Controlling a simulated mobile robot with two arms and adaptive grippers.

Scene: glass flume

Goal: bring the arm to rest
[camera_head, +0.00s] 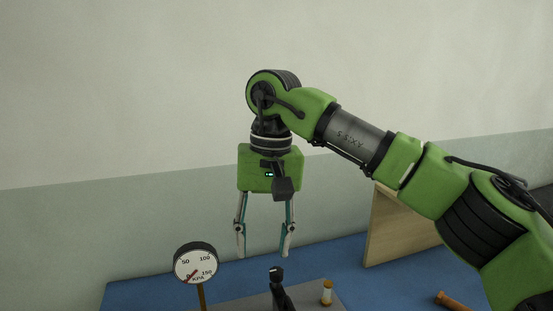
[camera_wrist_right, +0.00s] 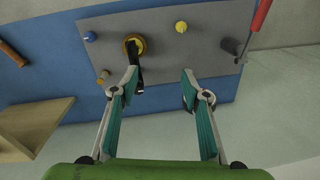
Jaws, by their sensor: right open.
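My right arm (camera_head: 357,138) is green and grey. It reaches in from the right in the head view, with its wrist bent so the gripper hangs down. My right gripper (camera_head: 264,252) is open and empty, above the blue table. It also shows in the right wrist view (camera_wrist_right: 158,82), with its two teal-lined fingers apart and nothing between the tips. A black handle-like part (camera_head: 278,287) stands below it on the grey plate and looks apart from the fingers. My left gripper is not in view.
A round pressure gauge (camera_head: 195,264) stands left of the gripper. A small yellow-white cylinder (camera_head: 327,292) stands on the grey plate (camera_wrist_right: 205,47). A wooden panel (camera_head: 400,226) and a brown handle (camera_head: 453,301) are at the right. A wall rises behind the blue table (camera_head: 345,276).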

